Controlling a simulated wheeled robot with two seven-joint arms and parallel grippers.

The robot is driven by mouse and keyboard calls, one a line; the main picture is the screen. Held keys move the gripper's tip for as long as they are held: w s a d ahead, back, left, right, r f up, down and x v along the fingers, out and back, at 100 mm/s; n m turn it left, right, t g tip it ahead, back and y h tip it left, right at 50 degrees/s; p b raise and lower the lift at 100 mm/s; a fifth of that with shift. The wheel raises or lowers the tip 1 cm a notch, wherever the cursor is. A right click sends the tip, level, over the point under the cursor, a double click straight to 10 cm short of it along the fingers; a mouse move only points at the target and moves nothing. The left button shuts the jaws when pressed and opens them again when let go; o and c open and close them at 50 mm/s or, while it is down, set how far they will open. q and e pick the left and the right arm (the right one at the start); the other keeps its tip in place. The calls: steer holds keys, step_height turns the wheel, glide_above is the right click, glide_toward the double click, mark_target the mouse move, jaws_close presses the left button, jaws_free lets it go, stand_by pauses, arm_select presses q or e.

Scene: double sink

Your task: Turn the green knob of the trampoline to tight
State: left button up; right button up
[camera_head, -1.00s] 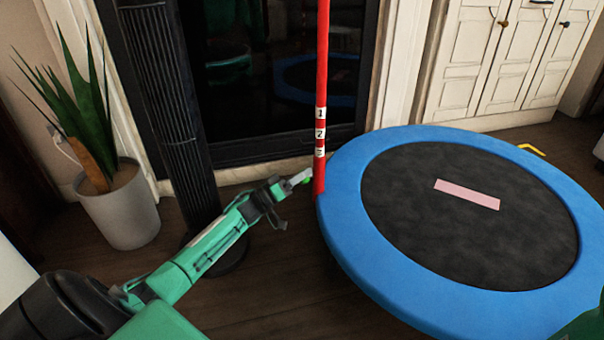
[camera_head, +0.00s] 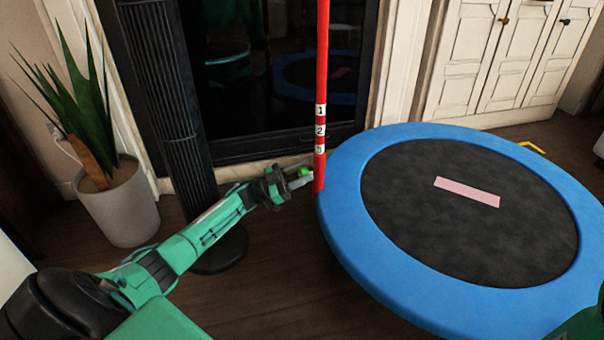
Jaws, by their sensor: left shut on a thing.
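The green knob (camera_head: 304,172) is on the left side of the red pole (camera_head: 320,170), low down beside the trampoline's edge. My left gripper (camera_head: 301,177) is shut on the knob, which shows partly between its fingers. The pole carries white labels 1, 2 and 3 above the knob. The trampoline (camera_head: 345,205) has a blue rim and a black mat with a pink strip on it. My right gripper is not in view; only a green piece of mine shows at the lower right corner.
A black tower (camera_head: 165,95) stands on a round base behind my left arm. A potted plant (camera_head: 122,207) stands at the left. A dark glass door is behind the pole, and white cabinets (camera_head: 500,60) are at the back right. Bare wooden floor lies in front.

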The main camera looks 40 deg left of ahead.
arm_select(q)
steer(key=m+g+h, duration=0.1)
steer(key=m+g, duration=0.1)
steer(key=m, duration=0.2)
steer(key=shift+r+m+b, duration=0.1)
steer(key=shift+m+b, duration=0.2)
steer(key=shift+m+g, duration=0.6)
steer(key=shift+m, duration=0.4)
steer(key=o, duration=0.9)
steer(key=shift+o, duration=0.5)
